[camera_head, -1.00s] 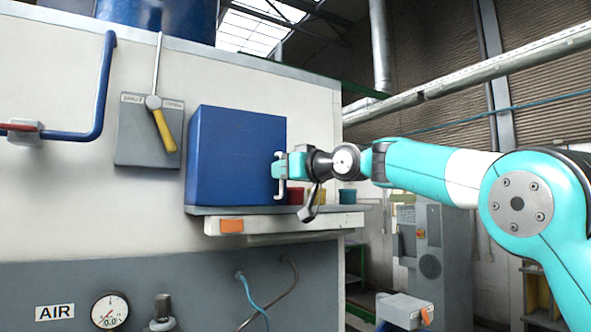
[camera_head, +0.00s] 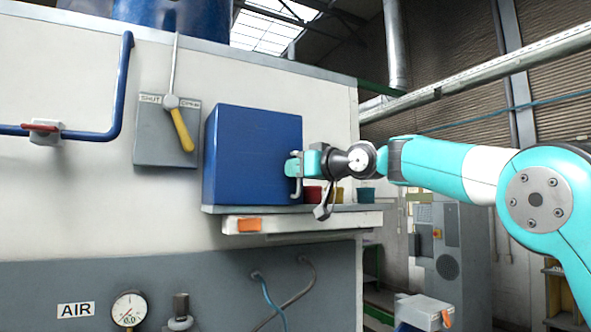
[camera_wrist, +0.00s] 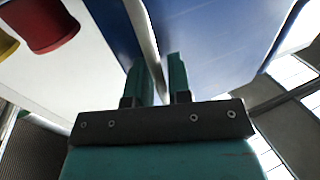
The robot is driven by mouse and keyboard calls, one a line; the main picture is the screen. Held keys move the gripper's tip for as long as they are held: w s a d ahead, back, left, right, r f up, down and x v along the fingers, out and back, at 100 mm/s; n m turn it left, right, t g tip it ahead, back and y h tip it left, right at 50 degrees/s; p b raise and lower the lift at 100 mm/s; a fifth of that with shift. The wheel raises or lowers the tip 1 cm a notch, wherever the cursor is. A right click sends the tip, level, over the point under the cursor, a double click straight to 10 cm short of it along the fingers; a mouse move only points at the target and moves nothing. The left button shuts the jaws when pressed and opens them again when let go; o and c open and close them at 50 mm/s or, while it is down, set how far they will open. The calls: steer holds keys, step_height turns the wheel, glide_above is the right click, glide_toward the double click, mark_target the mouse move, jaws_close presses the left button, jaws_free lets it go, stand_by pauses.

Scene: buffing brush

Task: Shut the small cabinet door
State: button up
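The small blue cabinet (camera_head: 250,150) stands on a narrow ledge on the machine's front. Its broad blue face shows in the head view; I cannot tell whether the door is fully flush. The pale door handle (camera_head: 298,189) is an upright bar at the right edge of that face. My gripper (camera_head: 293,167) is at this handle. The blue surface (camera_wrist: 215,40) fills the upper right there.
Red (camera_head: 312,194) and teal (camera_head: 365,195) pots stand on the ledge (camera_head: 330,221) right of the cabinet, with a yellow one between them. A grey panel with a yellow lever (camera_head: 182,130) is on the wall at left. Open room lies to the right.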

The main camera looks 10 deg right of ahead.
steer(key=shift+s+d+f, duration=0.1)
steer(key=b+v, duration=0.8)
steer(key=v, duration=0.9)
steer(key=s+a+f+m+g+h, duration=0.15)
steer(key=s+a+f+g, duration=0.3)
steer(key=f, duration=0.85)
steer(key=s+a+f+g+h, duration=0.25)
steer(key=s+a+f, duration=0.2)
steer(key=f, duration=0.75)
steer(key=s+d+f+n+g+h, duration=0.1)
steer(key=s+f+g, duration=0.6)
steer(key=s+f, duration=1.2)
steer(key=shift+s+d+h, duration=0.25)
steer(key=shift+s+h, duration=0.55)
steer(key=shift+s, duration=0.1)
